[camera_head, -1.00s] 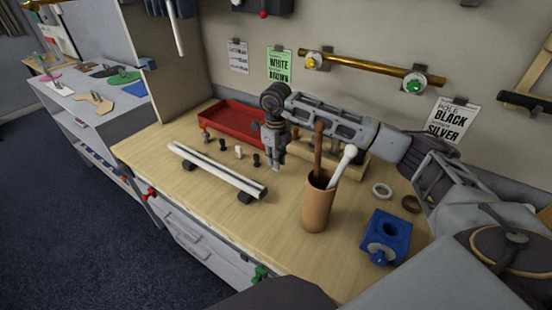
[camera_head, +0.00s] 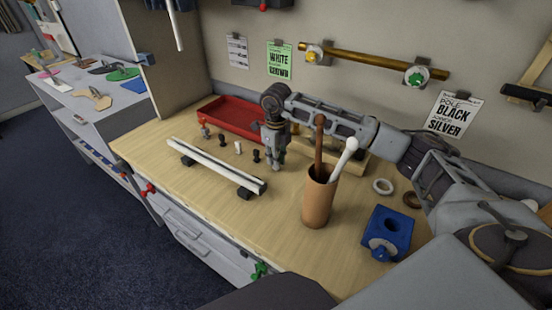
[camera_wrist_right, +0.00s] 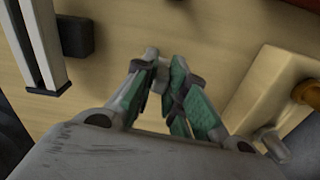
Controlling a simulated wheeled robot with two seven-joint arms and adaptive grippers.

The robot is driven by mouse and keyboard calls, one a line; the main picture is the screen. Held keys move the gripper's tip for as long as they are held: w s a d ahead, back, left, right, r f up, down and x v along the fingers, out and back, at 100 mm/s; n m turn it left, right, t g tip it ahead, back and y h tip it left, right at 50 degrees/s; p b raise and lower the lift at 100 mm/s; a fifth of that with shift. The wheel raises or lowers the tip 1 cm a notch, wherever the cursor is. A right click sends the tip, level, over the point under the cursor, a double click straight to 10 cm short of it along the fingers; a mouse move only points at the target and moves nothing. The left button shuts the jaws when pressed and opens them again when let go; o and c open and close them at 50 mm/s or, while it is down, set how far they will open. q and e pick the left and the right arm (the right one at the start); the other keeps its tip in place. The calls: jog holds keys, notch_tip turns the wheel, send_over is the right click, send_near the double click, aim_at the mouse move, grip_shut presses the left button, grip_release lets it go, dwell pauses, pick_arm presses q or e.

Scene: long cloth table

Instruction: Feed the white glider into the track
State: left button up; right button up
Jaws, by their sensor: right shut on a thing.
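The track (camera_head: 215,163), a pale rail with a dark slot, lies on dark supports on the wooden table; its end shows at the upper left of the right wrist view (camera_wrist_right: 45,45). My right gripper (camera_head: 275,166) points down just right of the track's near end, low over the table. In the right wrist view its fingers (camera_wrist_right: 155,72) are shut on a small pale piece (camera_wrist_right: 151,54), mostly hidden by the fingertips; I cannot tell its exact colour. A white glider (camera_head: 238,147) stands in a row behind the track, between dark ones. My left gripper is out of view.
A red tray (camera_head: 232,118) is behind the row. A brown cup (camera_head: 318,203) with a brown and a white rod stands right of the gripper. A blue block (camera_head: 388,232) and two rings (camera_head: 382,186) lie further right. The table front is clear.

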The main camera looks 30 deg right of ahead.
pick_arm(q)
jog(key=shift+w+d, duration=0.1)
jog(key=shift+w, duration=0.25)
pick_arm(e)
jog(key=shift+f, duration=0.2)
jog(key=o, duration=0.7)
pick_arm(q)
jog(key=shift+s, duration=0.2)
pick_arm(e)
jog(key=shift+o, duration=0.6)
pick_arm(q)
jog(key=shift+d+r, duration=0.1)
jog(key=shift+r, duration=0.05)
pick_arm(e)
jog(key=shift+r, duration=0.3)
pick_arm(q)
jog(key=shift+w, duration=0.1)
pick_arm(e)
grip_shut()
